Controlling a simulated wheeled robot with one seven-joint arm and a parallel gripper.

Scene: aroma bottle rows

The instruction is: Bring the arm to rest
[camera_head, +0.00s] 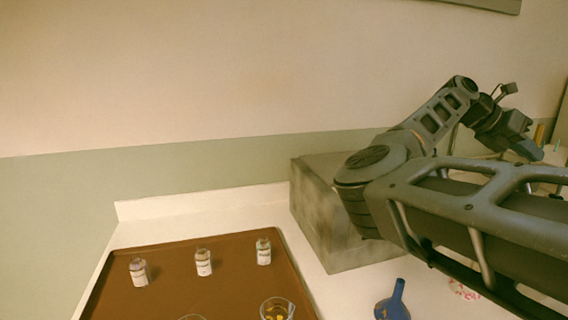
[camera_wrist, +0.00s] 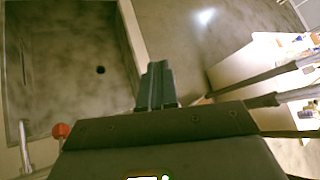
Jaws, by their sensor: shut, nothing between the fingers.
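My arm reaches across the right of the head view, bent at the elbow, with my gripper (camera_head: 530,150) at the far right, held up in the air. In the wrist view my gripper (camera_wrist: 156,85) has its two dark fingers together with nothing between them. The fingers are clear of any object there. In the head view the tip is small, and part of the counter behind the arm is hidden.
A brown tray (camera_head: 180,262) holds three small labelled bottles in a row and glass vessels at its near edge. A grey block (camera_head: 325,220) and a blue flask (camera_head: 392,303) stand right of it. The wrist view shows a grey basin (camera_wrist: 75,50) and open floor (camera_wrist: 205,45).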

